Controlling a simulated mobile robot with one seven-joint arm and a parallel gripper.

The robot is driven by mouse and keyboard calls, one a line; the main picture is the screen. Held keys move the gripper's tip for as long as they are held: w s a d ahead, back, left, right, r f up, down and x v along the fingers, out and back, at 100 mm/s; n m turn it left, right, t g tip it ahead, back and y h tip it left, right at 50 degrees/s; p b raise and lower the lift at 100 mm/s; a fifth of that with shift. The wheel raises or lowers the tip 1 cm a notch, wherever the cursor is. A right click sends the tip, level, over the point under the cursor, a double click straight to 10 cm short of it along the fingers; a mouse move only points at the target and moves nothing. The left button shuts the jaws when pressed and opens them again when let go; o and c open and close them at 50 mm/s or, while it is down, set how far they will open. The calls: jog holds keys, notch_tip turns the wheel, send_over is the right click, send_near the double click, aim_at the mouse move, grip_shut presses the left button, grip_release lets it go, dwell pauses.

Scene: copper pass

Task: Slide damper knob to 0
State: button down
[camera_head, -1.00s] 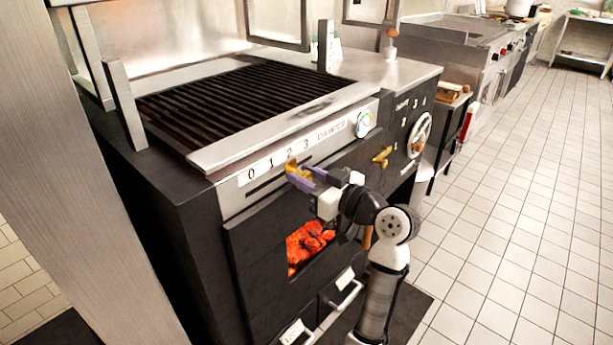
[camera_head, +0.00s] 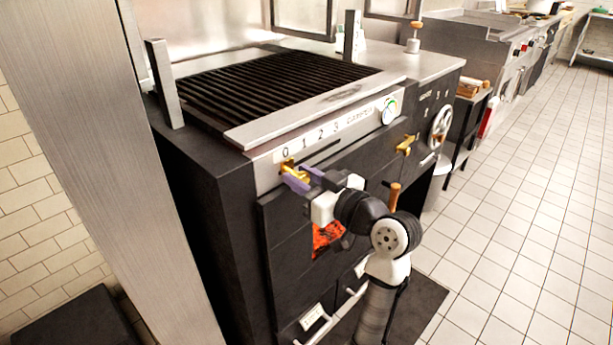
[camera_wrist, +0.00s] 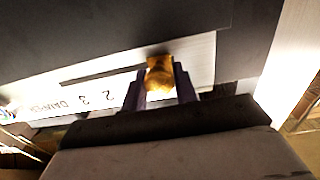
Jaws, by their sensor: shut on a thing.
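The brass damper knob (camera_head: 287,167) sits on the slot of the damper scale plate (camera_head: 309,139) on the grill's front. In the head view it stands just below the 0 mark. The knob also shows in the wrist view (camera_wrist: 160,76), between the two fingers. My gripper (camera_head: 297,178) is shut on the knob, its purple-grey fingers on either side of it. In the wrist view the fingers hide the plate around the knob, and the digits 2 and 3 show upside down to the left.
The grill grate (camera_head: 280,88) lies above the plate. A round gauge (camera_head: 389,111), a brass handle (camera_head: 405,145) and a handwheel (camera_head: 441,121) are to the right. Glowing coals (camera_head: 326,238) show in the opening below my gripper. The tiled floor at right is clear.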

jog(key=shift+s+a+f, duration=0.1)
jog(key=shift+s+a, duration=0.05)
jog(key=shift+a, duration=0.05)
jog(key=c, duration=1.2)
grip_release()
jog(key=shift+o, duration=0.2)
jog(key=v, duration=1.4)
jog(key=shift+b, duration=0.4)
jog(key=shift+d, duration=0.1)
